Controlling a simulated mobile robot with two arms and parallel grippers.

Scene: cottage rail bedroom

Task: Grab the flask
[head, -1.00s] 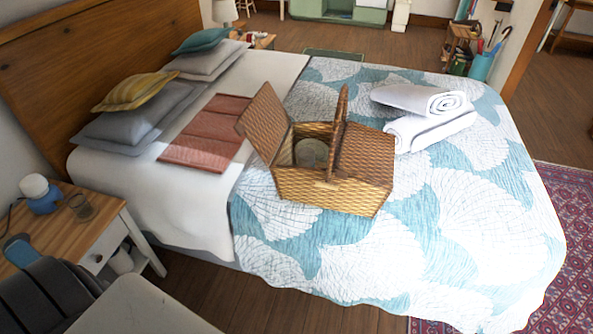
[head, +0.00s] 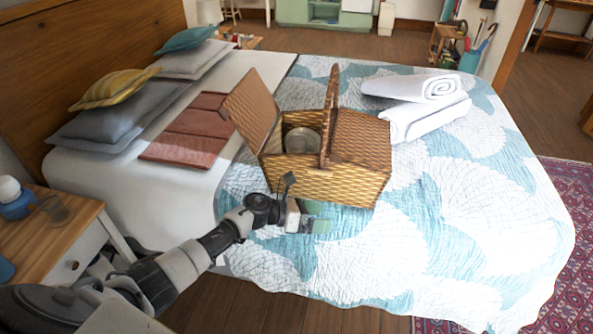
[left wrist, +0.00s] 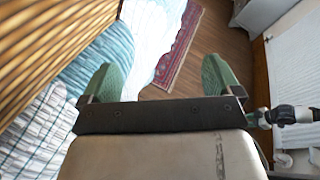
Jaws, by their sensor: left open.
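No thing is plainly a flask. A round grey metallic object (head: 302,140) sits inside the open wicker picnic basket (head: 330,185) on the bed, partly hidden by its walls. A blue bottle with a white top (head: 14,198) stands on the nightstand at the left edge. My left gripper (head: 318,217), with green fingers, is open and empty just in front of the basket, low over the bed. In the left wrist view its fingers (left wrist: 160,77) are spread apart with nothing between them, and wicker fills the upper left. My right gripper is not in view.
The basket's left lid is raised, its right lid is down, and its handle (head: 329,110) stands upright. Rolled white towels (head: 425,110) lie right of it, a folded red cloth (head: 192,132) left. The bed's front right is clear.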

